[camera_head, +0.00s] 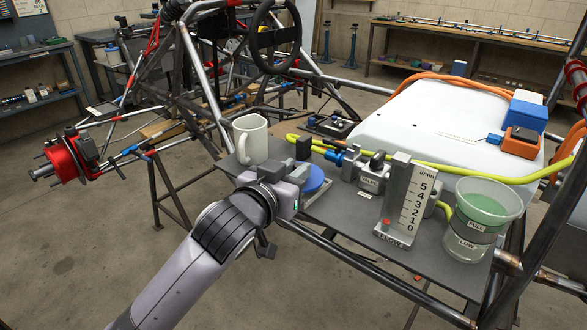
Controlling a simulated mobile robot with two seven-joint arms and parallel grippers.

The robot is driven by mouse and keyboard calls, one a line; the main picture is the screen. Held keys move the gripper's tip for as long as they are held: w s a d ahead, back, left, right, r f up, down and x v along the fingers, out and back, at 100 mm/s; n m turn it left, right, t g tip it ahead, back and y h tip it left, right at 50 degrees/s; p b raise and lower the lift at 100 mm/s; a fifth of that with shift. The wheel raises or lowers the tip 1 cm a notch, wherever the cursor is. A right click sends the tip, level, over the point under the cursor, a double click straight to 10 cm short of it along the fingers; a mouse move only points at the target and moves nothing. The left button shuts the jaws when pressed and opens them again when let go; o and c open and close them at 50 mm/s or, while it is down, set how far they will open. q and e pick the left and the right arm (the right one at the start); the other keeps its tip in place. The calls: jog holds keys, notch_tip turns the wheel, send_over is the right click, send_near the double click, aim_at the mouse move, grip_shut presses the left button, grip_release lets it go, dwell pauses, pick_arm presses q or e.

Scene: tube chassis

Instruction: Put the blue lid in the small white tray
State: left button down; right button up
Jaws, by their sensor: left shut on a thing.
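The blue lid (315,181) shows as a round blue disc at the far end of my left gripper (299,174), over the grey shelf of the tube frame. My left gripper is shut on the lid, and its body hides part of the disc. I cannot tell how high the lid is above the shelf. My right gripper is not in view.
A white mug (251,141) stands just behind my left gripper. Right of the lid are a valve fitting (370,173), a flow gauge (405,199) and a clear cup of green liquid (483,220). A yellow hose (405,167) runs behind them, before a large white tank (450,115).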

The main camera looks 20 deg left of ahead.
pick_arm(q)
jog(key=shift+f+b, duration=0.35)
jog(key=shift+f, duration=0.2)
dwell(0.4)
jog(key=c, duration=1.3)
grip_release()
jog(key=shift+s, duration=0.1)
jog(key=shift+s+a+r+p, duration=0.15)
jog(key=shift+s+p, duration=0.25)
jog(key=shift+s, duration=0.2)
jog(key=p+v, duration=0.2)
jog(key=v, duration=0.7)
jog(key=shift+s, duration=0.3)
jog(key=shift+p, duration=0.3)
